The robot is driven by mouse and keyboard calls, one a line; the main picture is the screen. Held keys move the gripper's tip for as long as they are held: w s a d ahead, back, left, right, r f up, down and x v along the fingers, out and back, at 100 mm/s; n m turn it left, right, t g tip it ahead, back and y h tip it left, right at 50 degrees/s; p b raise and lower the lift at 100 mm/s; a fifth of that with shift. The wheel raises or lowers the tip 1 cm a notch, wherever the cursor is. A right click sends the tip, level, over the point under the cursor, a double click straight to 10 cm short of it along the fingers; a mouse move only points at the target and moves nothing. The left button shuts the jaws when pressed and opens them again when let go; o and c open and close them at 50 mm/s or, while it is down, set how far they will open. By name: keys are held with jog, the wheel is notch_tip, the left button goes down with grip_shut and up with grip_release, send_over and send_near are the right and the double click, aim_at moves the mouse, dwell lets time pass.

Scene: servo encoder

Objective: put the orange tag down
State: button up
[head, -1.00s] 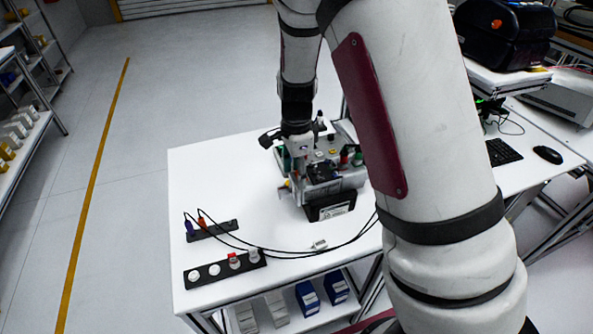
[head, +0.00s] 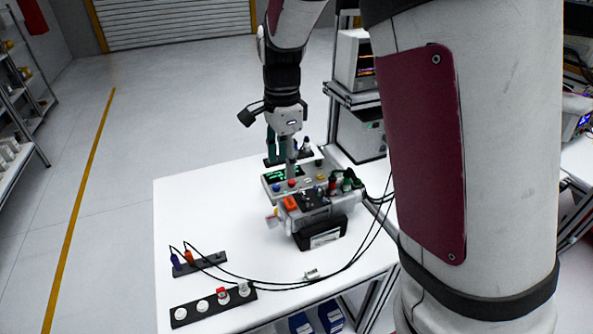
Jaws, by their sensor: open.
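The orange tag (head: 290,203) shows as a small orange block at the left end of the top of a grey and black servo unit (head: 332,212). It looks to rest there, though its contact is too small to tell. The unit sits on a black cradle (head: 322,237) with a white label. My gripper (head: 283,160) is open, pointing down, above and behind the tag and apart from it. Nothing shows between its fingers, which partly hide a panel behind.
A panel with green displays and buttons (head: 270,184) stands behind the unit on the white table (head: 200,225). Black cables loop across the front. Two black racks lie at the front left, one with white and red caps (head: 180,314), one with plugs (head: 213,258). The left table area is clear.

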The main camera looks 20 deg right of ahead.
jog(key=s+r+n+t, duration=0.2)
jog(key=s+r+n, duration=0.4)
jog(key=s, duration=0.5)
jog(key=s+r+n+t, duration=0.3)
jog(key=s+r+n, duration=0.4)
jog(key=s+n, duration=0.4)
jog(key=shift+s+n+t, duration=0.3)
jog(key=shift+s, duration=0.2)
